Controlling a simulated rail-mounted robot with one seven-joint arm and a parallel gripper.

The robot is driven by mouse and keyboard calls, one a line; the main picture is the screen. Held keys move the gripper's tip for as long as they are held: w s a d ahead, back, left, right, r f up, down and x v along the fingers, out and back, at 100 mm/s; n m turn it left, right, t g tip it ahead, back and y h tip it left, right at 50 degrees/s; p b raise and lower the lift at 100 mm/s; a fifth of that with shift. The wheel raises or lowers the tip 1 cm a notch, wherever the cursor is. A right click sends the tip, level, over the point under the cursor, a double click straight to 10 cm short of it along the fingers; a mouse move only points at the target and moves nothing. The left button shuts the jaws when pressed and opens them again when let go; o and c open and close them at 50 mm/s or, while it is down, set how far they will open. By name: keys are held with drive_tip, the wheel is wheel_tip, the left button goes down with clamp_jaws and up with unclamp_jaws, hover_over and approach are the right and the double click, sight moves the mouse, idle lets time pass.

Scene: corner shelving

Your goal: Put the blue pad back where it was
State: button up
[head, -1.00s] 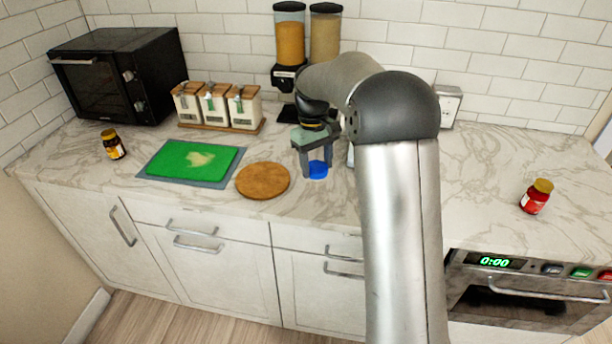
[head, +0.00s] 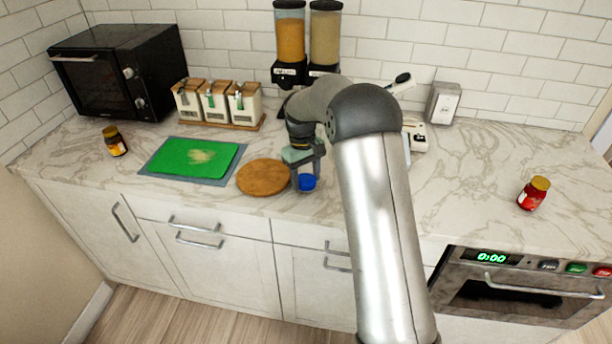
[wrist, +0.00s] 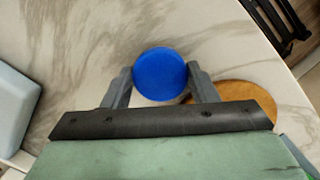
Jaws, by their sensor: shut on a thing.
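The blue pad (head: 307,182) is a small round disc; in the wrist view (wrist: 160,74) it sits between the two fingertips. My gripper (head: 306,178) is shut on it, just right of the round wooden board (head: 263,178). The pad is low over the marble counter; I cannot tell whether it touches the surface. In the wrist view, my gripper (wrist: 160,80) has one finger on each side of the pad.
A green cutting board (head: 190,158) on a grey mat lies to the left. A dark jar (head: 115,142) and a red jar (head: 533,193) stand at the sides. A white scale-like device (head: 416,136) stands behind my arm. The counter right of my arm is mostly clear.

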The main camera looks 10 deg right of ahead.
sight(303, 176)
drive_tip(key=o, duration=0.9)
drive_tip(key=shift+f, duration=0.1)
wheel_tip(303, 176, up, 12)
drive_tip(key=w+b, duration=0.1)
drive_tip(key=w, duration=0.1)
drive_tip(key=s+r, duration=0.3)
drive_tip(key=s, duration=0.3)
drive_tip(key=s+f+m, duration=0.1)
drive_tip(key=s+f, duration=0.1)
drive_tip(key=s, duration=0.8)
drive_tip(key=s+f+m+t, duration=0.1)
drive_tip(key=s+f+m, duration=0.1)
drive_tip(key=s, duration=0.9)
drive_tip(key=s+f+m+t, duration=0.1)
drive_tip(key=s+f, duration=0.1)
drive_tip(key=s, duration=0.9)
drive_tip(key=shift+s+a+f+y, duration=0.1)
drive_tip(key=shift+s+f+y, duration=0.05)
drive_tip(key=shift+f+y, duration=0.2)
